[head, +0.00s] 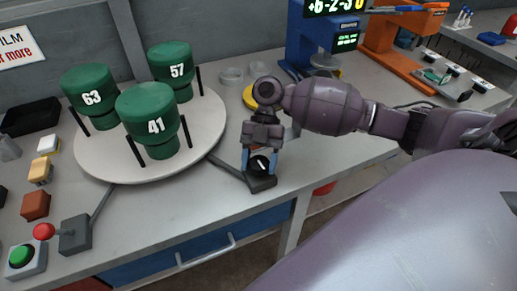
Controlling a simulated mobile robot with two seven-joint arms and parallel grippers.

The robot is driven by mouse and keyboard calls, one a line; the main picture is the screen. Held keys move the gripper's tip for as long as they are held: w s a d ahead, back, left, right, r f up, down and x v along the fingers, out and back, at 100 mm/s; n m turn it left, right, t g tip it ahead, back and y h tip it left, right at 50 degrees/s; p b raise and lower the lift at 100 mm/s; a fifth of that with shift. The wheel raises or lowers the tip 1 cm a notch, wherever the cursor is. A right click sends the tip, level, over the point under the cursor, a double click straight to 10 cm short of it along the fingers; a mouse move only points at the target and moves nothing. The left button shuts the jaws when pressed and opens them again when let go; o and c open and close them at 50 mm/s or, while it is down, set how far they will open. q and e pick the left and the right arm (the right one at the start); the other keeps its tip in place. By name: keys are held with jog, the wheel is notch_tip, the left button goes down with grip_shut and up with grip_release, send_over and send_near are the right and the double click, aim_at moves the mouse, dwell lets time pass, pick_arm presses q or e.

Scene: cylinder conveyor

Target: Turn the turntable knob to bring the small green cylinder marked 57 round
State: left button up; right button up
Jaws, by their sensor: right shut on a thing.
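The white round turntable (205,140) carries three green cylinders, each between black posts. The cylinder marked 57 (172,66) stands at the back right of the turntable. The one marked 63 (90,92) is at the left and the one marked 41 (148,117) is at the front. My right gripper (260,163) points down and is shut on the black turntable knob (260,166), which sits on a dark base right of the turntable. The knob shows a white mark. My left gripper is not in view.
A red-ball lever (44,231) and a green button (21,254) are at the front left. Several small blocks lie along the left side. A blue machine (310,40) and an orange one (400,45) stand behind my right arm. Bare table lies in front of the turntable.

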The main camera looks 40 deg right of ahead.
jog(key=shift+n+g+h+b, duration=0.9)
jog(key=shift+n+h, duration=0.3)
jog(key=shift+n, duration=0.8)
dwell(3.7)
jog(key=o, duration=0.9)
jog(key=shift+w, duration=0.1)
jog(key=v, duration=1)
jog(key=shift+w+d+r, duration=0.15)
jog(key=shift+w+r, duration=0.1)
jog(key=shift+r, duration=0.05)
